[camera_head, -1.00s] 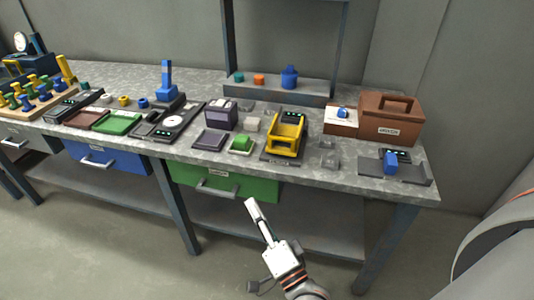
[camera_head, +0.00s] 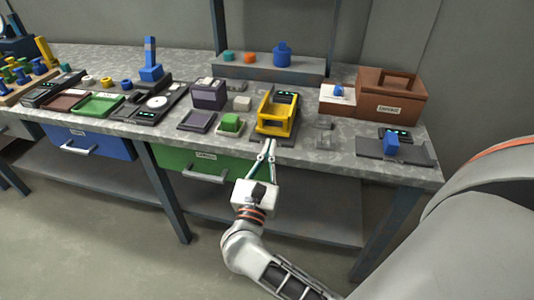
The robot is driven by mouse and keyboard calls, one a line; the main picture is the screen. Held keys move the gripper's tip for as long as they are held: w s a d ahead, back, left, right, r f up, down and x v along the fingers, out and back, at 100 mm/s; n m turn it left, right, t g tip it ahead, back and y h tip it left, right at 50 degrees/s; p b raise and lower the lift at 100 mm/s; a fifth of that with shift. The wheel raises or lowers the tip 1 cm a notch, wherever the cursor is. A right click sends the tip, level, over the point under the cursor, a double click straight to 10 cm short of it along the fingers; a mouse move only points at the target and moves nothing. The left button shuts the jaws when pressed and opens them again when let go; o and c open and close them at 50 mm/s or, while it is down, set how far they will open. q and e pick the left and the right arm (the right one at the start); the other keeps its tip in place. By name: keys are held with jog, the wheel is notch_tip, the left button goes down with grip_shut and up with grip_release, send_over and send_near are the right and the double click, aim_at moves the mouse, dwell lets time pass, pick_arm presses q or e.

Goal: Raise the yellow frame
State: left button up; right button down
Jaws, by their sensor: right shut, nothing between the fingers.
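The yellow frame (camera_head: 274,127) stands on a dark base unit (camera_head: 291,140) near the front edge of the workbench, right of the middle. A dark device with a small green display (camera_head: 286,95) shows behind its upper edge. My right gripper (camera_head: 268,144) is shut and empty, with its fingertips pointing up toward the front of the frame. The tips overlap the base unit's front edge in the picture; I cannot tell whether they touch it. My left gripper is out of view.
Left of the frame are a green block (camera_head: 231,122) on a small tray and a dark purple box (camera_head: 208,95). A green drawer (camera_head: 180,157) sits below the bench top (camera_head: 310,160).

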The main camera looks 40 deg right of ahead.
aim_at(275, 130)
jog(key=x, duration=0.6)
jog(key=shift+a, duration=0.1)
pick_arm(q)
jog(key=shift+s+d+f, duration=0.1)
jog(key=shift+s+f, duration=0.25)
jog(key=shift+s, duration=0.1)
pick_arm(e)
jog(key=shift+w, duration=0.15)
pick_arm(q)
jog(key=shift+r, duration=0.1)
